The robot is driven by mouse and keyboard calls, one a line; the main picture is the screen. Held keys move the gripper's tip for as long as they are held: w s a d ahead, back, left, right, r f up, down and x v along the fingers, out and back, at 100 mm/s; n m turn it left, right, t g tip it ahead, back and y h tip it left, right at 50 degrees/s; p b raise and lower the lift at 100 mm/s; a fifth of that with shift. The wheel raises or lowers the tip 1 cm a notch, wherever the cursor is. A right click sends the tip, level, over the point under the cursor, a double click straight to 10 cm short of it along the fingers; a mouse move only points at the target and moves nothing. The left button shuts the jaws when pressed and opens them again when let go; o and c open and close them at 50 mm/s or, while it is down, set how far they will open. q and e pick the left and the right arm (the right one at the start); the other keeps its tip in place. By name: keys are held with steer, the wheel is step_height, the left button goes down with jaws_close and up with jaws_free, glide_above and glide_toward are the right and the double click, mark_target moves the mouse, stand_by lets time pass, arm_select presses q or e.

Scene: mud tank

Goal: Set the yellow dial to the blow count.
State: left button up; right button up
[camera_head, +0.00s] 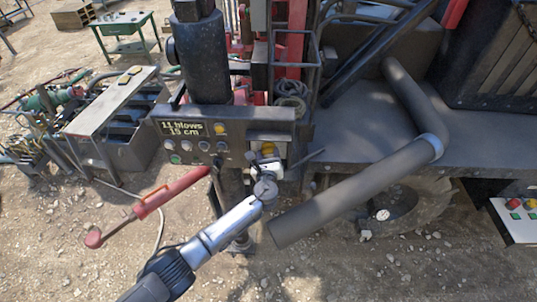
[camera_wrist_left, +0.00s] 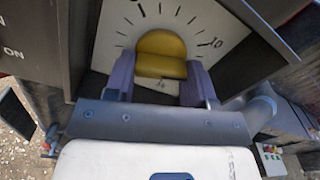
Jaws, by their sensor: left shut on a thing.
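The yellow dial (camera_head: 267,149) is on the dark control panel below the display (camera_head: 181,129), which reads "11 blows" and "19 cm". In the left wrist view the yellow dial (camera_wrist_left: 162,55) sits in front of a pale scale plate (camera_wrist_left: 115,24) with black tick marks and a "10" at the right. My left gripper (camera_head: 268,162) reaches the panel from the lower left. Its two purple fingers (camera_wrist_left: 160,76) are shut on the dial, one on each side. The dial's pointer and the lower part of the scale are hidden. My right gripper is not in view.
Several buttons and a yellow knob (camera_head: 219,128) sit left of the dial. A red-handled lever (camera_head: 155,197) sticks out below the panel. A thick grey pipe (camera_head: 350,195) lies close on the right. A green table (camera_head: 127,35) stands at the back left.

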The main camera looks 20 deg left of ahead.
arm_select(q)
steer(key=shift+f, duration=0.1)
steer(key=o, duration=0.9)
steer(key=shift+s, duration=0.1)
steer(key=shift+s+d, duration=0.1)
steer(key=shift+s, duration=0.15)
steer(key=shift+b+v, duration=1.2)
steer(key=shift+v, duration=5.4)
